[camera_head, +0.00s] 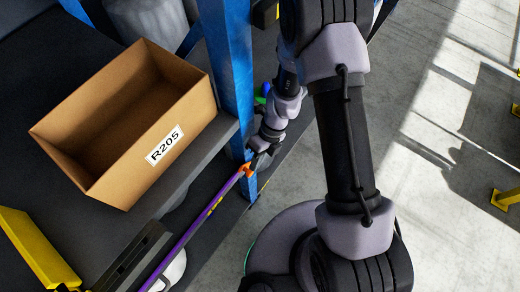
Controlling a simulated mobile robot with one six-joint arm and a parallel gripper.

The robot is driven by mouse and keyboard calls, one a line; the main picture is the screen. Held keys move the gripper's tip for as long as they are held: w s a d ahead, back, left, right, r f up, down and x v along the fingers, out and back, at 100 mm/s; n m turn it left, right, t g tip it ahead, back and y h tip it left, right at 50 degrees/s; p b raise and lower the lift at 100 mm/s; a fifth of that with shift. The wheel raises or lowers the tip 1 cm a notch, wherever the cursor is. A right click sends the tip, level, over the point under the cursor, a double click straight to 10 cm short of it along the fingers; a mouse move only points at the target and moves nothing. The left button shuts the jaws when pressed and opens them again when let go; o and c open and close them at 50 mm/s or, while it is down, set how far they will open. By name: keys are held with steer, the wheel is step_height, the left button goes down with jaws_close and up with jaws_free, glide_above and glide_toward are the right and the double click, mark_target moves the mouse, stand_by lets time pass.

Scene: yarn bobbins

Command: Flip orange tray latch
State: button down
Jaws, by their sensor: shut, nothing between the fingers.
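An orange latch (245,170) sits at the upper end of a purple bar (205,215), close to the blue upright post. My gripper (254,163) is at the orange latch, its fingers shut with nothing between them. The fingertips are small and dark here, and I cannot tell whether they touch the latch. Most of the tray that the latch belongs to is hard to make out.
An open, empty-looking cardboard box (125,120) labelled R205 stands on a dark shelf left of the blue post (228,60). A yellow block (35,248) is at the lower left. Clear concrete floor (440,200) lies to the right, with yellow guards (505,198) at its edge.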

steer(key=p+v, duration=0.6)
steer(key=v, duration=1)
steer(key=shift+d+r, duration=0.15)
steer(key=shift+r, duration=0.15)
steer(key=shift+w, duration=0.15)
